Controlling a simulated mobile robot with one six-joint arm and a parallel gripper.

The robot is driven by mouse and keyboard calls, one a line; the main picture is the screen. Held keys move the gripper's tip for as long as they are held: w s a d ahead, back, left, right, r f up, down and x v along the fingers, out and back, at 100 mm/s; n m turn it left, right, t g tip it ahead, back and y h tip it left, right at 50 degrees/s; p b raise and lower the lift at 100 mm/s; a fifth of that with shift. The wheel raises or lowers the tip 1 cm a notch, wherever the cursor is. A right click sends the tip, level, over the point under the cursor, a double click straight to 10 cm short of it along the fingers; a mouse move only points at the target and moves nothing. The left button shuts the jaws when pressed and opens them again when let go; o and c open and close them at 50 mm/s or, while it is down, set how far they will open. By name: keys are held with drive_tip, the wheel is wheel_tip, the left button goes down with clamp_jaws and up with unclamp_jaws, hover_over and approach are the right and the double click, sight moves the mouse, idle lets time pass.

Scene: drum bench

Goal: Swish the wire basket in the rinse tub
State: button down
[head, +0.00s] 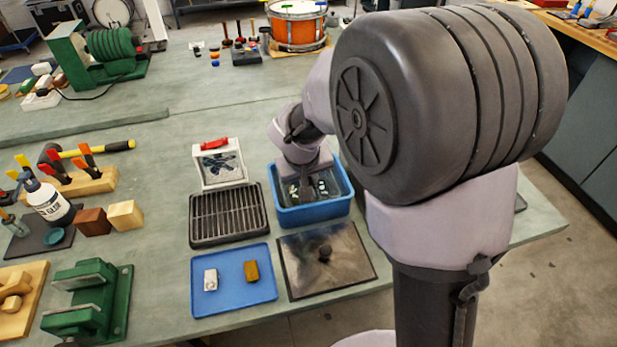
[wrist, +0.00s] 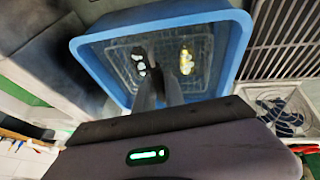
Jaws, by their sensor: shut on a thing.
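The blue rinse tub (head: 312,215) stands on the bench, below my arm in the head view. In the wrist view its rim (wrist: 160,17) surrounds the wire basket (wrist: 118,60), a clear-looking mesh inside the tub. Shiny metal pieces lie in the basket, on both sides of my fingers. My gripper (wrist: 157,82) reaches down into the tub and is shut on the basket; the exact grip point is hard to make out. In the head view my wrist hides part of the tub's inside. I cannot tell whether the basket touches the tub's bottom.
A black slotted rack (head: 228,214) stands left of the tub. Behind the rack is a white bin (head: 219,170) with a red piece on its rim. In front are a blue tray (head: 233,290) with two small blocks and a dark plate (head: 345,265) with a knob.

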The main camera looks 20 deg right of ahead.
wheel_tip(320, 180, up, 2)
drive_tip(key=shift+p, duration=0.6)
drive_tip(key=shift+f, duration=0.2)
wheel_tip(320, 180, down, 2)
drive_tip(key=b, duration=0.2)
drive_tip(key=shift+f+b, duration=0.1)
drive_tip(key=shift+b, duration=0.3)
drive_tip(key=shift+r, duration=0.2)
drive_tip(key=shift+r+p, duration=1.05)
drive_tip(key=shift+r, duration=0.05)
drive_tip(key=shift+f, duration=0.15)
